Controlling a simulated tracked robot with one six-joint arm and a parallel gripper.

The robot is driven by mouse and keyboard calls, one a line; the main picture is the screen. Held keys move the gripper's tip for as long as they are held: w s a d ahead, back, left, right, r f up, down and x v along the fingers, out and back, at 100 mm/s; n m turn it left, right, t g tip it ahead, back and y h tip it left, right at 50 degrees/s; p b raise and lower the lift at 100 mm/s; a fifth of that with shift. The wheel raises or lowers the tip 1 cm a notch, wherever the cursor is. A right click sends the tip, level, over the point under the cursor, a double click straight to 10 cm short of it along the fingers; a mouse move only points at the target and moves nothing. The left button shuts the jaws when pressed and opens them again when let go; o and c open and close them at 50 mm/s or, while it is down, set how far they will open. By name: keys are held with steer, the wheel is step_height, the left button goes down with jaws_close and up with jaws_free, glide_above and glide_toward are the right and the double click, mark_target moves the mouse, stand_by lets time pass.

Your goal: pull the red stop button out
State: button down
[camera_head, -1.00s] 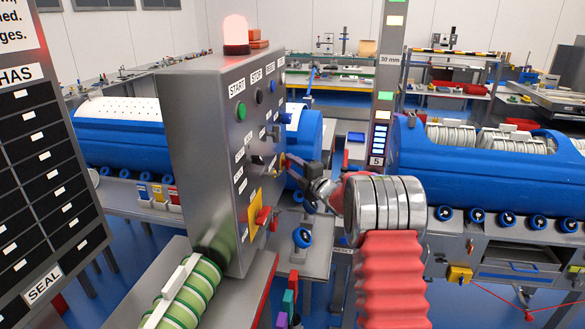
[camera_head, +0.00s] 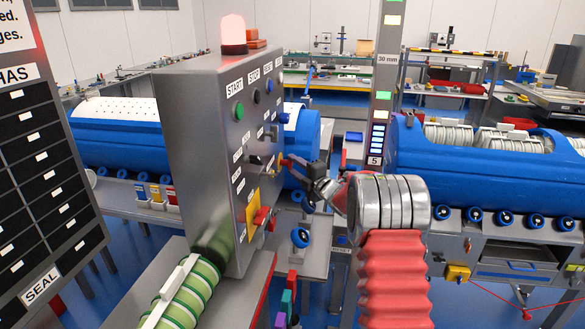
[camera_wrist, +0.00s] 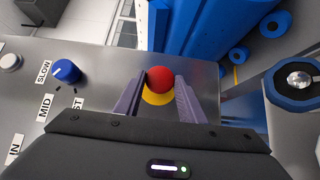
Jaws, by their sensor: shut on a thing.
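The red stop button (camera_wrist: 160,79) is a round red knob over a yellow disc (camera_wrist: 158,98) on the grey control cabinet (camera_head: 205,160). In the wrist view it sits between the two purple fingers of my gripper (camera_wrist: 163,88), which is shut on it. In the head view my gripper (camera_head: 290,164) reaches in from the right to the cabinet's panel face. The button is small there and partly covered by the fingers. How far it stands out from the panel cannot be told.
A blue SLOW/MID knob (camera_wrist: 66,72) is beside the button. Lower on the panel a red handle (camera_head: 262,216) sits on a yellow plate (camera_head: 252,209). A red beacon (camera_head: 234,36) glows on top. A blue tank (camera_head: 115,145) lies behind the cabinet.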

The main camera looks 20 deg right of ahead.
steer(key=shift+s+d+f, duration=0.1)
steer(key=shift+d+f, duration=0.1)
steer(key=shift+f, duration=0.1)
steer(key=c, duration=1.5)
jaws_free()
steer(key=o, duration=0.3)
steer(key=shift+r, duration=0.15)
steer(key=shift+o, duration=0.2)
steer(key=v, duration=1.3)
steer(key=shift+s, duration=0.35)
steer(key=shift+d, duration=0.15)
